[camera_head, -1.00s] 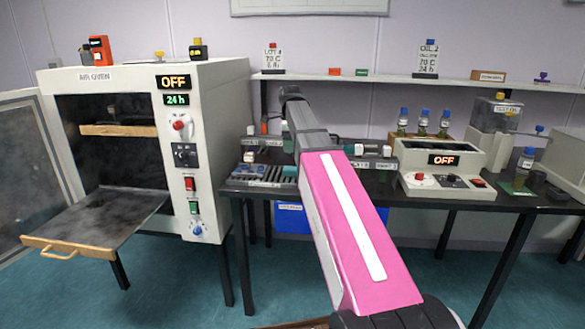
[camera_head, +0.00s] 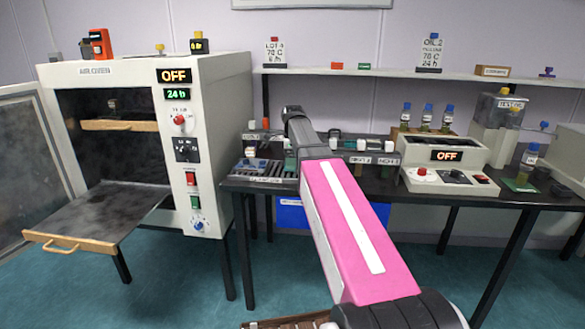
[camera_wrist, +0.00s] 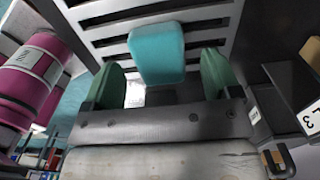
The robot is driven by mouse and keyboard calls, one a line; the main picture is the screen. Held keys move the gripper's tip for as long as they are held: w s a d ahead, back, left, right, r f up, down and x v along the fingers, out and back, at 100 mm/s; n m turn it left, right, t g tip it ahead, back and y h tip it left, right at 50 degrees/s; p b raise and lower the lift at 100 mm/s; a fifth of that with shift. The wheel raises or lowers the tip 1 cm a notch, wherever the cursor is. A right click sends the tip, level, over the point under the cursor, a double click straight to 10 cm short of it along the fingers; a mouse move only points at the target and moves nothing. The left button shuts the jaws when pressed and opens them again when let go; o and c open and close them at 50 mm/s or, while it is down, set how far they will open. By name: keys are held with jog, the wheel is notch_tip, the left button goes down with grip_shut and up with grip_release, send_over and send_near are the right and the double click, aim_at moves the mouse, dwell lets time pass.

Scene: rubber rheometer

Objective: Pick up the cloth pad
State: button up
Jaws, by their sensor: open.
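My gripper (camera_wrist: 161,62) is open, with one green finger on each side of the pad. The pad shows between and beyond the fingers, with a gap at each side. Whether the fingers reach down to its level is hard to tell. In the head view my arm hides most of the gripper and I cannot make out the pad.
The slatted rack (camera_head: 268,179) sits at the left end of the dark bench, with small bottles and labelled blocks close by. The air oven (camera_head: 225,130) stands left with its door open and tray (camera_head: 100,215) pulled out. A control unit (camera_head: 450,180) is to the right.

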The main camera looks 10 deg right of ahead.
jog(key=shift+f, duration=0.95)
jog(key=c, duration=1)
jog(key=shift+r, duration=0.1)
jog(key=shift+r, duration=0.4)
jog(key=r, duration=0.2)
jog(key=a+r, duration=0.1)
jog(key=shift+r, duration=0.35)
jog(key=s+a+r, duration=0.2)
jog(key=a+r, duration=0.4)
jog(key=a, duration=0.4)
jog(key=shift+s+a+r, duration=0.2)
jog(key=shift+s, duration=0.1)
jog(key=shift+o, duration=0.3)
jog(key=shift+f, duration=0.1)
